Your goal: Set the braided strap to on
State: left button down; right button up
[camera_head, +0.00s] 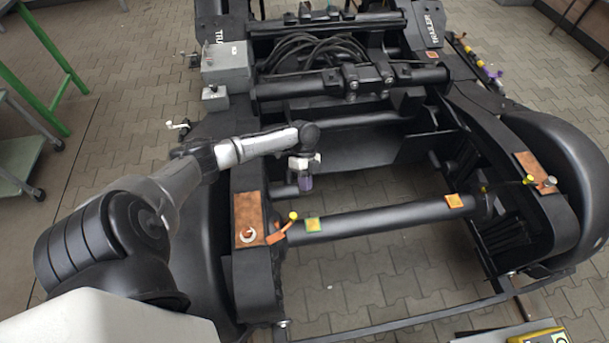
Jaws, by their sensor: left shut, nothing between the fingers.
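I cannot tell for sure which part is the braided strap. On the left side beam, a copper-coloured plate (248,219) carries a pale ring, with a short orange piece (277,237) and a yellow knob (293,216) beside it. On the right side beam, a second copper-coloured plate (540,173) has a yellow knob (529,180) and a silver bolt (548,182), with a thin dark line running left from them. My left gripper (305,188) points down above the frame opening, behind the left yellow knob and apart from it. It is shut and empty. My right gripper is out of view.
A black cross tube (385,219) with green and orange labels spans the side beams. A grey box (226,63) and black hoses (315,50) are further back. A green-framed trolley (38,70) stands at the left. Paved floor shows in the frame openings.

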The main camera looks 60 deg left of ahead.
aim_at(292, 218)
pick_arm(q)
jog(key=s+d+f, duration=0.3)
jog(key=s+d, duration=0.1)
jog(key=shift+s+d+f, duration=0.15)
jog(key=shift+s+f, duration=0.2)
jog(key=shift+s, duration=0.05)
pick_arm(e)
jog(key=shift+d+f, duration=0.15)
